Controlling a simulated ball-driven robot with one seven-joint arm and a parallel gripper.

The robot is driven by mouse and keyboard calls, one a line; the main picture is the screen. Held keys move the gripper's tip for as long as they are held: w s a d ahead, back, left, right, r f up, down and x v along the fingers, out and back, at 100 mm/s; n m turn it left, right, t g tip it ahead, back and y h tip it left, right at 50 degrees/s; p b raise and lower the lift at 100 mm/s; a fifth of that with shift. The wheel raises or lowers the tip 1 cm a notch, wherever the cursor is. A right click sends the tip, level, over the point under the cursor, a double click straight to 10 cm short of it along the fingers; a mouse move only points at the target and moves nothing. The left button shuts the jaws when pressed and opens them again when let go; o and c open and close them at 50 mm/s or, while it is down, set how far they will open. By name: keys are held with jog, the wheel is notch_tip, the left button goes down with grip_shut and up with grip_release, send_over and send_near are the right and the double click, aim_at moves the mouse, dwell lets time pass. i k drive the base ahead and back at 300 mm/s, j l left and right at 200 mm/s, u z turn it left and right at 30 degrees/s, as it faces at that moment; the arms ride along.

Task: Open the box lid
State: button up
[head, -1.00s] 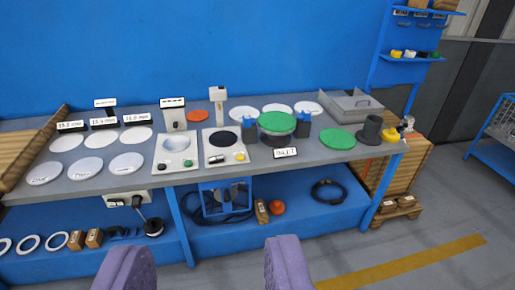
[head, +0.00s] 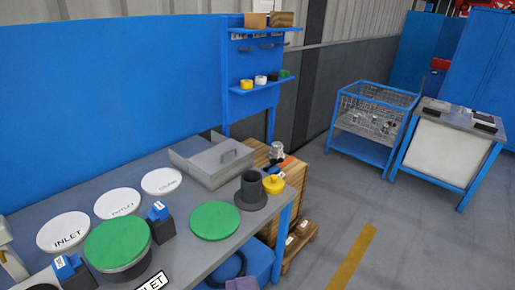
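A grey metal box (head: 207,163) stands at the far right end of the workbench, against the blue back panel. A grey panel with a bar handle (head: 229,156) shows on its right part, and I cannot tell how far the lid is open. Of my gripper, only a purple piece (head: 243,284) shows at the bottom edge, well in front of the box and apart from it. The second finger is not visible, so the opening between the fingers is hidden.
White labelled discs (head: 118,203) and a green-topped drum (head: 117,247) lie left. Open floor (head: 400,235) lies right, before a wire-basket cart (head: 372,125).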

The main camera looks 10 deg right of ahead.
aim_at(216, 160)
jog(key=i+j+z, duration=0.25)
jog(key=i+j, duration=0.15)
jog(key=i+l+u, duration=0.15)
jog(key=i+l, duration=0.3)
jog(key=i, duration=0.35)
jog(key=i+l+u, duration=0.1)
jog(key=i+l, duration=0.5)
jog(key=i, duration=0.15)
jog(key=i+l+u, duration=0.15)
jog(key=i+l, duration=0.45)
jog(key=i, duration=0.15)
